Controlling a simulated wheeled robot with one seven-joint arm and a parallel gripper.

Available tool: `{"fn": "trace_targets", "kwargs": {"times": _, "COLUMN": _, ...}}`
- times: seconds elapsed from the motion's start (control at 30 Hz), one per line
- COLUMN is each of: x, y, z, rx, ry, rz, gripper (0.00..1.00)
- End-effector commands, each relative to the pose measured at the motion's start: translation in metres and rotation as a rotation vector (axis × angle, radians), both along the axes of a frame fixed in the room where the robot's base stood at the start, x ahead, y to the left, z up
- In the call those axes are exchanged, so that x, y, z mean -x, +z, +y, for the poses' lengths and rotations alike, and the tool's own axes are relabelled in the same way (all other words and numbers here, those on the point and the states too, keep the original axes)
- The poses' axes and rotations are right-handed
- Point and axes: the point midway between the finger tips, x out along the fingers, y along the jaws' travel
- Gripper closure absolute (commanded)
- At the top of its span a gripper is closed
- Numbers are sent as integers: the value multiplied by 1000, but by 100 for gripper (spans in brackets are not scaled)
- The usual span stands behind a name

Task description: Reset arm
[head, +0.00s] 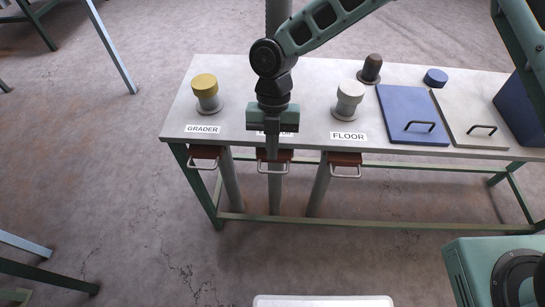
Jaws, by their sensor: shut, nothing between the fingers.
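My gripper (272,150) hangs pointing down at the front edge of the table, in the middle of the head view. Its fingers are shut and hold nothing. It is in front of the middle label, which it mostly covers, and just above the middle red slide with its metal handle (276,171). I cannot tell whether the fingertips touch that slide. My arm reaches in from the upper right.
The grey table (310,85) carries a yellow-capped hopper (205,88) behind the GRADER label (202,129) and a white-capped hopper (349,98) behind the FLOOR label (348,136). A dark knob (371,68), blue lid (408,112), grey lid (468,115), blue disc (436,77) and blue bin (518,108) stand right.

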Motion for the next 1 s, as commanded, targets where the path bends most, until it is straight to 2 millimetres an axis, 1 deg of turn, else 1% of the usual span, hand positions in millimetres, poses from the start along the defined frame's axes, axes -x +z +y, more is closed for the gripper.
{"fn": "trace_targets", "kwargs": {"times": 0.1, "x": -2, "y": 4, "z": 0, "rx": 0, "ry": -1, "rz": 0, "gripper": 100}}
{"fn": "trace_targets", "kwargs": {"times": 0.33, "x": -1, "y": 6, "z": -1, "rx": 3, "ry": -4, "rz": -1, "gripper": 100}}
{"fn": "trace_targets", "kwargs": {"times": 0.47, "x": 8, "y": 26, "z": -7, "rx": 59, "ry": -117, "rz": -25, "gripper": 100}}
{"fn": "trace_targets", "kwargs": {"times": 0.57, "x": 23, "y": 52, "z": -17, "rx": 139, "ry": -301, "rz": -59, "gripper": 100}}
{"fn": "trace_targets", "kwargs": {"times": 0.6, "x": 30, "y": 63, "z": -23, "rx": 173, "ry": -392, "rz": -76, "gripper": 100}}
{"fn": "trace_targets", "kwargs": {"times": 0.67, "x": 41, "y": 80, "z": -33, "rx": 224, "ry": -540, "rz": -100, "gripper": 100}}
{"fn": "trace_targets", "kwargs": {"times": 0.8, "x": 68, "y": 114, "z": -57, "rx": 321, "ry": -903, "rz": -155, "gripper": 100}}
{"fn": "trace_targets", "kwargs": {"times": 0.97, "x": 99, "y": 147, "z": -87, "rx": 392, "ry": -1351, "rz": -196, "gripper": 100}}
{"fn": "trace_targets", "kwargs": {"times": 1.0, "x": 107, "y": 154, "z": -95, "rx": 402, "ry": -1469, "rz": -200, "gripper": 100}}
